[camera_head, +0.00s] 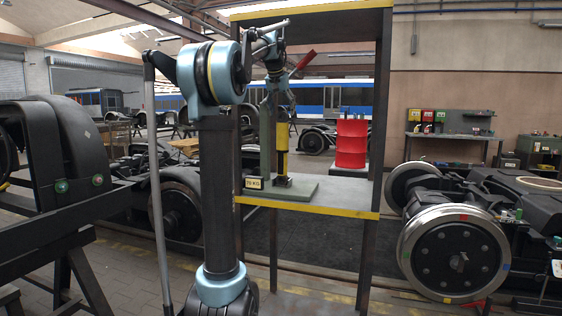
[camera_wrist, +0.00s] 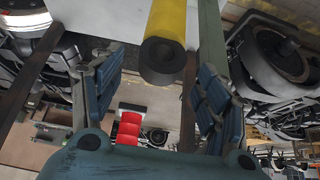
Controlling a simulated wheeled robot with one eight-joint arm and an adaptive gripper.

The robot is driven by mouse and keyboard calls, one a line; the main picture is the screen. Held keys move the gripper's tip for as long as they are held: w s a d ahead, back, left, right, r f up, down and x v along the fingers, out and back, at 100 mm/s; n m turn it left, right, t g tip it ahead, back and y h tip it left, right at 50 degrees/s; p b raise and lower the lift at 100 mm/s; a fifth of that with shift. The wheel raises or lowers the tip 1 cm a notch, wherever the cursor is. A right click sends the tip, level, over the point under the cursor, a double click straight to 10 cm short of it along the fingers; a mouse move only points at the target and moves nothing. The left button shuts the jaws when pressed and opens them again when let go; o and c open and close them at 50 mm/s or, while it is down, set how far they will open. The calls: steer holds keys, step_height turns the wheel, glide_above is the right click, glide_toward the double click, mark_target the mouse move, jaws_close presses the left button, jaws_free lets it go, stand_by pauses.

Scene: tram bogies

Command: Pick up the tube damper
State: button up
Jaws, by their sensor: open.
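The tube damper (camera_head: 282,133) is a yellow cylinder with dark ends. It stands upright on a grey-green stand (camera_head: 268,130) with a flat base plate, on the shelf. In the wrist view the yellow damper (camera_wrist: 170,22) shows at the top centre with its dark round end facing me. My gripper (camera_wrist: 153,72) has its two dark blue fingers spread apart, left and right of the damper's end in the picture. Nothing shows held between them. In the head view my gripper (camera_head: 279,82) is at the top of the damper; whether it touches is unclear.
The shelf (camera_head: 335,200) has a yellow front edge, dark posts and a yellow top beam (camera_head: 310,12). A red lever (camera_head: 306,61) juts up beside my gripper. A red drum (camera_head: 351,145) stands behind. A wheelset (camera_head: 455,252) is at the right.

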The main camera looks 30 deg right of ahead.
steer(key=shift+x, duration=1.6)
steer(key=shift+w, duration=0.1)
jaws_close()
